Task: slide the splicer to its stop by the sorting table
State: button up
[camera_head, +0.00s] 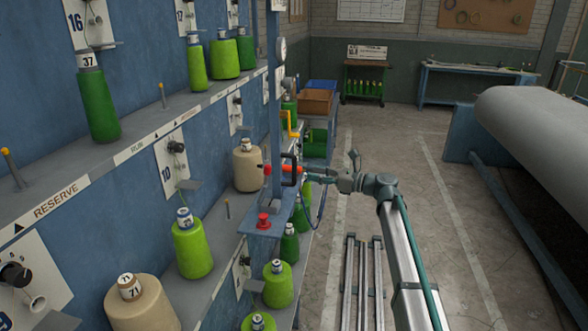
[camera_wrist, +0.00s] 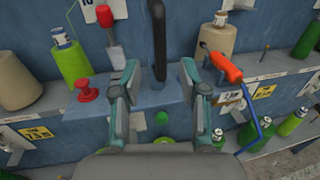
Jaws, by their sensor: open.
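The splicer carriage (camera_head: 273,110) is a blue upright post with a small blue shelf, standing against the creel shelves. It has a black bar handle (camera_head: 289,170), a red mushroom button (camera_head: 263,220) and a red lever (camera_head: 266,169). An orange-red hand tool (camera_wrist: 222,67) with a blue hose is on its right in the wrist view. My gripper (camera_wrist: 160,70) is open, its fingers to either side of the lower handle (camera_wrist: 159,38) in that view. Contact cannot be told. In the head view my gripper is largely hidden near the handle.
Green and cream yarn cones stand on the shelves at left. A bench with brown and blue boxes (camera_head: 316,101) stands beyond the post. A blue table (camera_head: 478,70) is at the back wall. A large grey roll (camera_head: 540,130) is at right.

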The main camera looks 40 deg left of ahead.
aim_at(294, 180)
jog(key=p+x, duration=0.2)
jog(key=x, duration=0.6)
grip_shut()
